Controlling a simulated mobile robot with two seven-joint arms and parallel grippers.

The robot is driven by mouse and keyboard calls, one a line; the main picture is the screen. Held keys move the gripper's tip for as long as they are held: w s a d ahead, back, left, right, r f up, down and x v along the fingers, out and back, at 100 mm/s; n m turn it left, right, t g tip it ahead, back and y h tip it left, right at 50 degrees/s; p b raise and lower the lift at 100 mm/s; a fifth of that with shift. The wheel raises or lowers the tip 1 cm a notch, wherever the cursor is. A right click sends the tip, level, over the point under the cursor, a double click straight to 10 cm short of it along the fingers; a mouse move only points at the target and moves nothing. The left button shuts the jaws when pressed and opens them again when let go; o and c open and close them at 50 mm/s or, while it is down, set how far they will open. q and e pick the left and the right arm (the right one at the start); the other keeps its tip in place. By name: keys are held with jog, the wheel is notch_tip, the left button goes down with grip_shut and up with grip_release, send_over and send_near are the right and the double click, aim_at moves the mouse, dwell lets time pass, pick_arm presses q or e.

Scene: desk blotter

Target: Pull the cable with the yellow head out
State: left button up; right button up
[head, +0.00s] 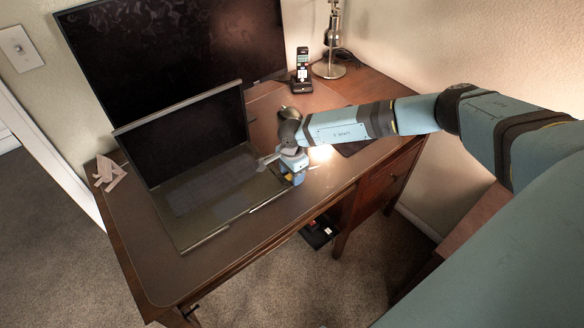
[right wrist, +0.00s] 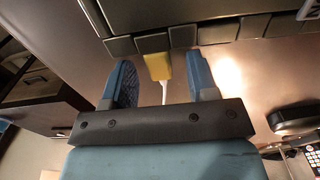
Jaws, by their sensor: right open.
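The yellow cable head (right wrist: 157,66) shows in the right wrist view, at the edge of a dark device with a row of dark blocks along it. A thin white cable (right wrist: 164,93) runs from the head back toward my gripper's palm. My right gripper (right wrist: 160,72) is open, with one blue finger on each side of the yellow head and visible gaps to it. In the head view my right gripper (head: 291,176) is at the right edge of the open laptop (head: 215,190); the yellow head cannot be made out there. My left gripper is not in view.
A large monitor (head: 175,40) stands behind the laptop. A cordless phone (head: 302,70) and a metal lamp (head: 329,68) stand at the back right. A pale folded object (head: 109,172) lies at the desk's left edge. The desk front (head: 150,270) is clear.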

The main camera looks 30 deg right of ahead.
grip_shut()
jog(key=shift+w+d+b, duration=0.1)
jog(key=shift+d+b, duration=0.6)
jog(key=shift+d, duration=2.35)
jog(key=shift+r+p, duration=1.4)
jog(key=shift+r, duration=0.65)
